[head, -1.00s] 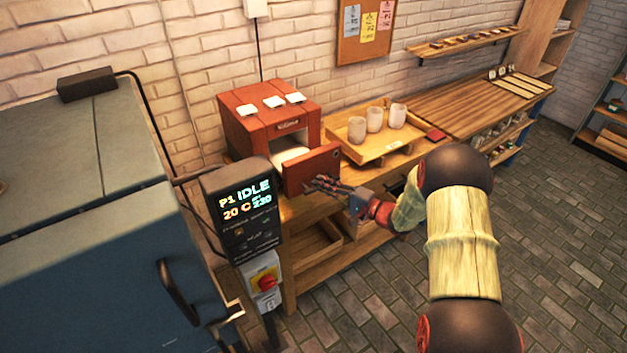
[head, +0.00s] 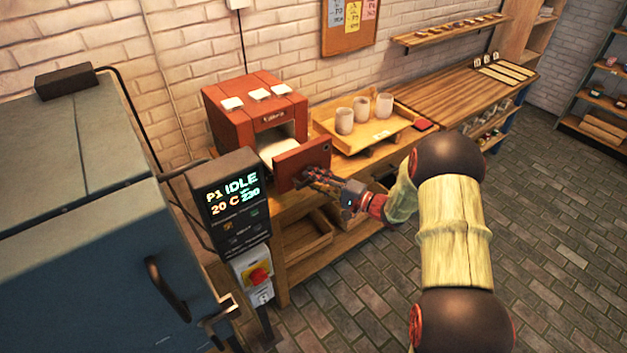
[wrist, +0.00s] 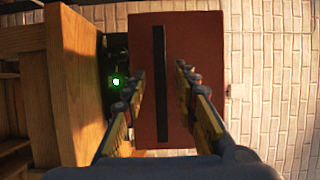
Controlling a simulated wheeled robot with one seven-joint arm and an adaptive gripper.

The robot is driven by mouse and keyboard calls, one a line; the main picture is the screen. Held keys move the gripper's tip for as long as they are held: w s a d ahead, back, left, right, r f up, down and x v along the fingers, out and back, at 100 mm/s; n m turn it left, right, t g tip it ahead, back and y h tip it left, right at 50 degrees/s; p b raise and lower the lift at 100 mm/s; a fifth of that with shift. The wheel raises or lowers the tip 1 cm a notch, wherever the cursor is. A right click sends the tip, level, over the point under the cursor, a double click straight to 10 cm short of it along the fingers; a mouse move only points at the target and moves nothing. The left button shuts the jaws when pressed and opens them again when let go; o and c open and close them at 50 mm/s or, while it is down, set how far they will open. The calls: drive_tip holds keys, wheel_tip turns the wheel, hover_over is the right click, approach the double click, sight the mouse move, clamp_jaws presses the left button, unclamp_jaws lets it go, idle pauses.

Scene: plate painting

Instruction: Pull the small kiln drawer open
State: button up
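The small kiln (head: 232,122) is a red-brown box on the wooden bench, with white pieces on top. Its drawer front (head: 290,165) stands out in front of the kiln opening, and a pale surface (head: 279,150) shows in the gap behind it. In the wrist view the drawer front (wrist: 143,50) carries a dark upright bar handle (wrist: 159,85). My gripper (head: 308,177) is at the drawer front. In the wrist view its two fingers (wrist: 160,72) lie either side of the handle, with visible gaps to it. The fingertips' depth against the handle is hard to judge.
A wooden tray (head: 350,143) with 3 pale cups stands right of the kiln. The large blue-grey kiln (head: 90,250) and its control panel (head: 232,205) are at left. Open boxes sit on the lower shelf. The brick floor (head: 350,280) in front is clear.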

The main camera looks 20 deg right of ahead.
drive_tip(key=v, duration=1.2)
idle(0.4)
